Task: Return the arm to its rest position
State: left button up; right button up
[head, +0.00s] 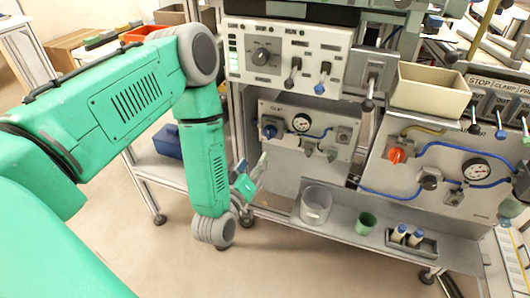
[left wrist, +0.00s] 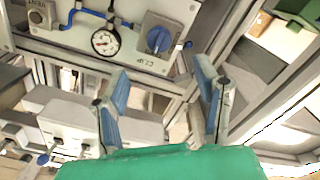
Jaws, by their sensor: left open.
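My left arm (head: 120,105) comes in from the left of the head view, bends at the elbow and hangs down in front of the panel stand. My left gripper (head: 257,172) is beside the left end of the stand, partly hidden by the forearm. In the left wrist view the left gripper (left wrist: 162,72) has its two blue-padded fingers spread wide with nothing between them.
A control panel (head: 285,50) with knobs and levers is above a gauge panel (head: 310,128). A beige bin (head: 430,90) is at the right. A clear container (head: 315,205), a green cup (head: 366,223) and a bottle rack (head: 427,246) stand on the shelf. The floor (head: 170,260) is open below.

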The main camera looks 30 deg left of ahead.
pick_arm(q)
jog(key=s+d+f+m+g+h+p, duration=0.2)
jog(key=s+d+f+m+g+h, duration=0.2)
jog(key=s+d+f+m+g, duration=0.35)
jog(key=s+a+f+m+g+p, duration=0.1)
jog(key=s+g, duration=0.8)
jog(key=s, duration=1.1)
jog(key=shift+a+f+m+p, duration=0.15)
jog(key=shift+f+m+p, duration=0.25)
jog(key=shift+f+m, duration=0.3)
jog(key=shift+g, duration=0.25)
